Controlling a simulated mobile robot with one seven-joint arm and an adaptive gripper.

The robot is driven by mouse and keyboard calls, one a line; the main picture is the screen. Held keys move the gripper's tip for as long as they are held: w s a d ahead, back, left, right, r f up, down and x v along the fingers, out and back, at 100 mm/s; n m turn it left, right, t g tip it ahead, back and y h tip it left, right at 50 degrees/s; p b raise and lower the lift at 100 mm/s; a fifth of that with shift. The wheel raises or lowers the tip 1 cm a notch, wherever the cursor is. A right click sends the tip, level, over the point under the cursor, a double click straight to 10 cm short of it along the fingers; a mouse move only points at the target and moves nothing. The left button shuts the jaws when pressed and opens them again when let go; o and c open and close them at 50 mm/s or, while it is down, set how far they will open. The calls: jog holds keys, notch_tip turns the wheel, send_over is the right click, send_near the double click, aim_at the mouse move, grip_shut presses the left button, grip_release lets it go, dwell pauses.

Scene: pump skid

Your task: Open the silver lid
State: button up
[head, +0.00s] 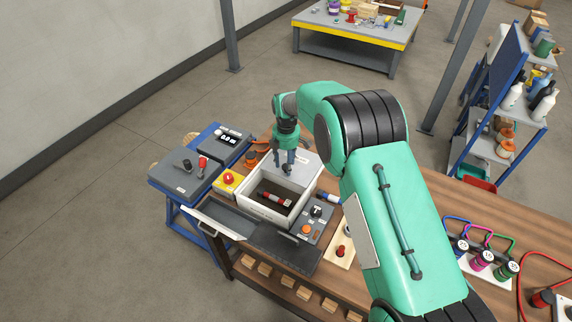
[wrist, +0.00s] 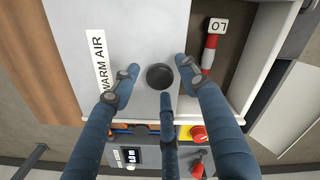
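The silver lid (head: 309,172) is a flat grey plate over the far part of a white box (head: 262,211). In the wrist view the lid (wrist: 150,28) carries a "WARM AIR" label and a round black knob (wrist: 160,76). The near part of the box is uncovered, with a red and white object (head: 274,198) inside. My gripper (head: 287,167) is over the lid. In the wrist view its three fingers (wrist: 160,78) stand spread around the knob, with small gaps showing at the left and right fingers. Contact at the lower finger is unclear.
A yellow box with a red button (head: 228,178) and a grey unit with a display (head: 228,139) stand left of the box. A control panel (head: 312,221) is at its right. A dark open drawer or tray (head: 222,218) lies in front.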

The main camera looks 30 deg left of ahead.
dwell(0.3)
notch_tip(320, 180, up, 12)
dwell(0.7)
dwell(0.3)
